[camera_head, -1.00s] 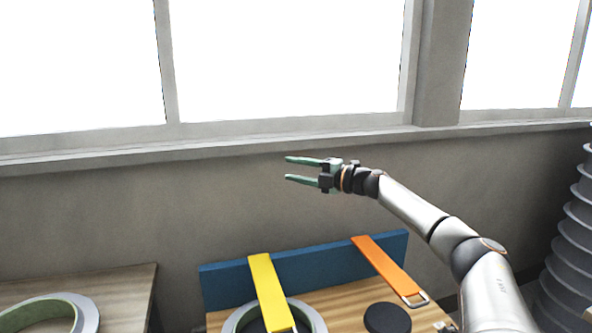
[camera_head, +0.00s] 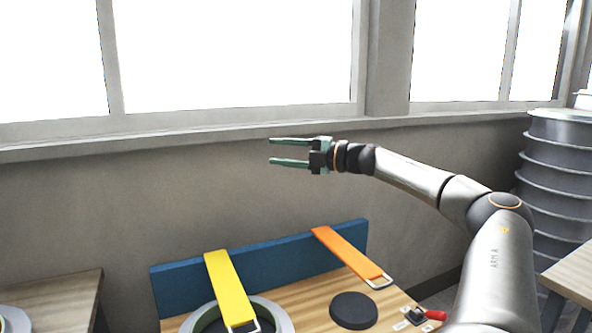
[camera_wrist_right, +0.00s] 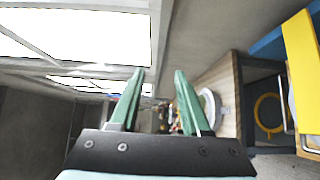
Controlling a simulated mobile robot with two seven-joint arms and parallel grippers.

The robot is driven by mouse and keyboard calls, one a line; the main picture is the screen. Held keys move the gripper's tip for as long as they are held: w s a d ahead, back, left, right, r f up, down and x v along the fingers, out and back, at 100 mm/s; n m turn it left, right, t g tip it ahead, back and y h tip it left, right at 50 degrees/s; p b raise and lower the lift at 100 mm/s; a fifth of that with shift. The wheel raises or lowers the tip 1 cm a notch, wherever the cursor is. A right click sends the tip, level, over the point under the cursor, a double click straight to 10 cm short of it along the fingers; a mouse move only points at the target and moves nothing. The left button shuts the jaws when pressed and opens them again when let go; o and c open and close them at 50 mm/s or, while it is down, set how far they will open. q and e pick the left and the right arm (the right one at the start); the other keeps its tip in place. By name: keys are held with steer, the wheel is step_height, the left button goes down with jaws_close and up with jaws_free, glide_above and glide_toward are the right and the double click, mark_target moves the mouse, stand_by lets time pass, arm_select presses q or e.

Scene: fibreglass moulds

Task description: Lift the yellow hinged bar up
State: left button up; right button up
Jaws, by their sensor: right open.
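The yellow hinged bar (camera_head: 229,290) slopes down from the top of a blue board (camera_head: 270,262) toward the table front, lying over a grey ring mould (camera_head: 275,316). It also shows at the right edge of the right wrist view (camera_wrist_right: 302,75). My right gripper (camera_head: 270,151) is open and empty, raised in front of the wall, above and apart from the yellow bar. Its two green fingers (camera_wrist_right: 158,90) show apart in the right wrist view. My left gripper is not in view.
An orange bar (camera_head: 350,256) slopes from the same blue board to the right. A black disc (camera_head: 353,310) and a red-handled part (camera_head: 430,314) are on the wooden table. A stack of grey flanged moulds (camera_head: 565,170) stands at the right.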

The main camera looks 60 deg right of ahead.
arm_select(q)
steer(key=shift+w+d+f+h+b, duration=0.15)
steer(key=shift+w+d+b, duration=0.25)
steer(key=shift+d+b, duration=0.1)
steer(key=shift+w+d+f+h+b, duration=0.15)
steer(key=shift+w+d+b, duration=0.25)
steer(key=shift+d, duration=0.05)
arm_select(e)
steer(key=v, duration=0.3)
steer(key=shift+s+d, duration=0.1)
steer(key=shift+s, duration=0.25)
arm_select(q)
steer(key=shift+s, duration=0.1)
